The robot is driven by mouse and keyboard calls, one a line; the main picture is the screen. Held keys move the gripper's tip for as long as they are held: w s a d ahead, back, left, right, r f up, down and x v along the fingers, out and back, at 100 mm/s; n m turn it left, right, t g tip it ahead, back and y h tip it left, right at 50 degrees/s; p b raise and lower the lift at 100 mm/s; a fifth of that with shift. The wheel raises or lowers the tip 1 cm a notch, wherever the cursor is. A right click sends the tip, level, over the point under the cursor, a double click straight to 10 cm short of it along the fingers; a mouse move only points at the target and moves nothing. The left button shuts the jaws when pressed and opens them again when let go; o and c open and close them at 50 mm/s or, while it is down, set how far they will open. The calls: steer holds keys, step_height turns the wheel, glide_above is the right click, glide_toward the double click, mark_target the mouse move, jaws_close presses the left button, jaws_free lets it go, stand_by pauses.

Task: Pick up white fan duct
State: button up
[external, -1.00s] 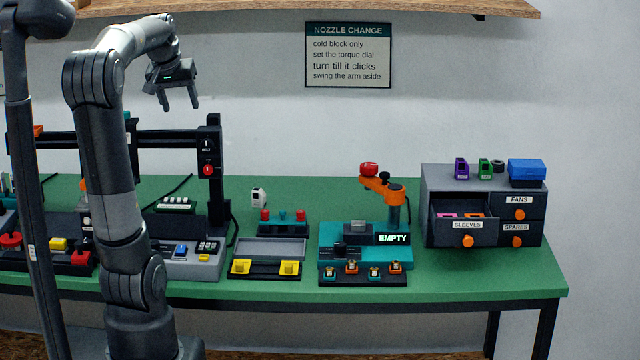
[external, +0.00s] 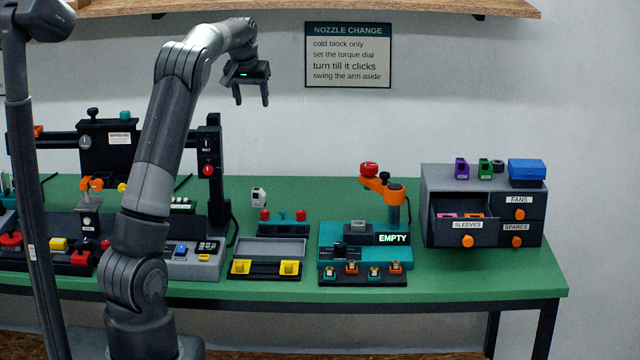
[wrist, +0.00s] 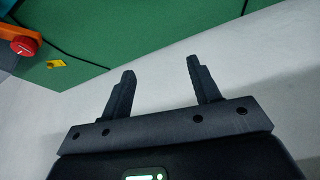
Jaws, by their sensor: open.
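A small white piece with a dark opening, which looks like the white fan duct (external: 259,197), stands on the green bench behind the teal holder with red knobs (external: 283,224). My gripper (external: 251,100) is open and empty, high above the bench in front of the wall, well above the white piece and roughly over it in the picture. In the wrist view my gripper (wrist: 160,70) shows two spread fingers with nothing between them. The white piece is not visible in the wrist view.
A teal station (external: 365,255) with an orange arm (external: 382,187) stands to the right. Beyond it is a grey drawer cabinet (external: 432,185) with the sleeves drawer open. A black printer frame (external: 214,150) rises to the left. A wall shelf (external: 350,8) is overhead.

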glide_above(260, 190)
steer(key=s, duration=0.2)
step_height(260, 190, down, 22)
steer(key=r, duration=0.1)
steer(key=x, duration=0.7)
steer(key=shift+s+a+f, duration=0.1)
steer(key=shift+a+f, duration=0.05)
steer(key=shift+a, duration=0.1)
steer(key=c, duration=1)
